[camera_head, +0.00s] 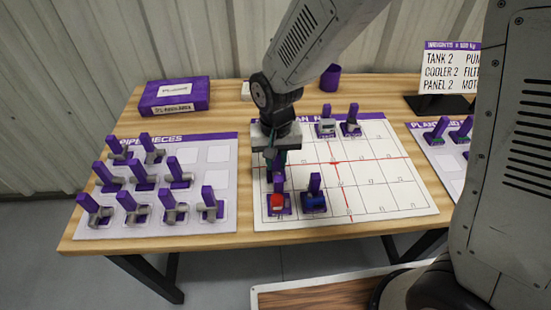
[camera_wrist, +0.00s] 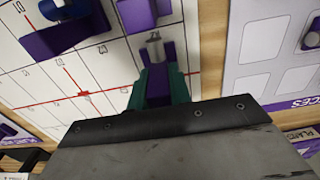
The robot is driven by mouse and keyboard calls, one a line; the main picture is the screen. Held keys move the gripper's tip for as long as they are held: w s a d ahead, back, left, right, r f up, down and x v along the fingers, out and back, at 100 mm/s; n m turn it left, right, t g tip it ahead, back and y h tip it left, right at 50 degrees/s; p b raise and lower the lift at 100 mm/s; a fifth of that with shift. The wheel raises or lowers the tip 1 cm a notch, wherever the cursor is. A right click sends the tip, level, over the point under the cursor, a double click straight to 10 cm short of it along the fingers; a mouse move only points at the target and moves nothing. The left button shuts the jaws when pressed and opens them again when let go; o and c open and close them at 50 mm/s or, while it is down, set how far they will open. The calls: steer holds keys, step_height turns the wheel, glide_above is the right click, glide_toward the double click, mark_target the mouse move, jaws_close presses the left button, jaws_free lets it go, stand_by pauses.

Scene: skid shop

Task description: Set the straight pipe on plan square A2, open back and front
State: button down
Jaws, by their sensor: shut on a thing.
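My gripper (camera_head: 276,162) is shut on the purple handle of a pipe piece. In the wrist view my gripper's green fingers (camera_wrist: 160,86) flank that handle, with the grey straight pipe (camera_wrist: 155,48) on its purple base just beyond. The piece is over the left column of the white plan board (camera_head: 390,195); whether it touches the board I cannot tell. In the head view it is mostly hidden by the gripper and a red piece (camera_head: 277,202) in the front left square. The square labels are too small to read.
A blue piece (camera_head: 314,204) stands right of the red one. Two grey pieces (camera_head: 327,126) (camera_head: 351,126) stand at the plan's back. The pipe pieces board (camera_head: 215,156) with several pieces lies left. A purple box (camera_head: 174,96) and purple cup (camera_head: 331,78) stand behind. The plan's right side is clear.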

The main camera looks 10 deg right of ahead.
steer(key=shift+f, duration=0.7)
stand_by(0.4)
steer(key=c, duration=1.2)
jaws_free()
steer(key=shift+r, duration=0.1)
steer(key=shift+r, duration=0.35)
steer(key=shift+r, duration=0.15)
steer(key=shift+r, duration=3.5)
